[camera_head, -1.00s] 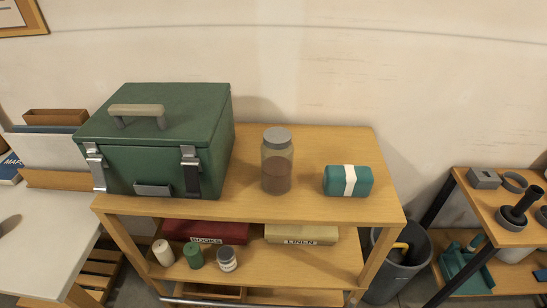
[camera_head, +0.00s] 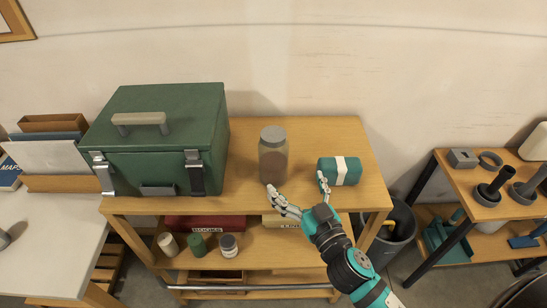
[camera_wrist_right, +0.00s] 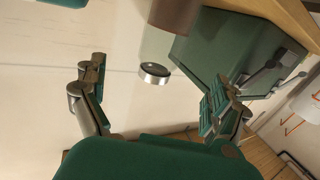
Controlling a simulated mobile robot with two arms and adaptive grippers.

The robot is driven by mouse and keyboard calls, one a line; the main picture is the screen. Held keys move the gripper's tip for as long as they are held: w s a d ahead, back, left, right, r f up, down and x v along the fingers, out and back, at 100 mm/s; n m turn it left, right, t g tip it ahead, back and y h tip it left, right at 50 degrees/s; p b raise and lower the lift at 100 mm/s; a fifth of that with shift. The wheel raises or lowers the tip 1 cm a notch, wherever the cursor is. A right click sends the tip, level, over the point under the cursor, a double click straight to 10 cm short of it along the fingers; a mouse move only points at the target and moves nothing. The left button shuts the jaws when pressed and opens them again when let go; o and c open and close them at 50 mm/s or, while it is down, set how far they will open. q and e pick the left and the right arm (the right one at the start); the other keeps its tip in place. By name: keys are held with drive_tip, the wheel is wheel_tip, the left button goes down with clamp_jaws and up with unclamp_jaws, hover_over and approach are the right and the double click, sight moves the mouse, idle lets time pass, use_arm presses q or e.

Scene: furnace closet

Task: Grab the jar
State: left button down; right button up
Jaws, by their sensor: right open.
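The jar (camera_head: 273,158) is clear with brown contents and a grey lid. It stands upright on the wooden shelf unit's top (camera_head: 240,200), between the green case and the teal roll. My right gripper (camera_head: 297,187) reaches in from the lower right. It is open and empty, its fingers spread at the shelf's front edge, in front of the jar and slightly right of it. In the right wrist view the jar's brown contents (camera_wrist_right: 174,14) and lid (camera_wrist_right: 153,74) show beyond the gap between the open fingers (camera_wrist_right: 158,95). My left gripper is out of view.
A large green case (camera_head: 160,135) stands left of the jar. A teal roll with a white band (camera_head: 352,172) lies close on the right, beside a right fingertip. The wall is behind. Boxes and small containers sit on the lower shelf. A bin (camera_head: 390,240) stands at right.

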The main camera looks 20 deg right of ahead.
sight(281, 160)
drive_tip(key=w, duration=0.2)
drive_tip(key=w+p, duration=0.1)
drive_tip(key=w, duration=0.2)
drive_tip(key=w+a+p, duration=0.1)
drive_tip(key=w, duration=0.2)
drive_tip(key=shift+w, duration=0.2)
drive_tip(key=w, duration=0.2)
drive_tip(key=w+p, duration=0.1)
drive_tip(key=shift+w+a+f, duration=0.25)
drive_tip(key=shift+w+a, duration=0.05)
drive_tip(key=shift+a, duration=0.05)
drive_tip(key=shift+w+a+f, duration=0.1)
drive_tip(key=shift+w+f, duration=0.05)
drive_tip(key=shift+w, duration=0.25)
drive_tip(key=shift+s, duration=0.1)
drive_tip(key=shift+c, duration=1.3)
drive_tip(key=c, duration=1.3)
drive_tip(key=shift+c, duration=0.5)
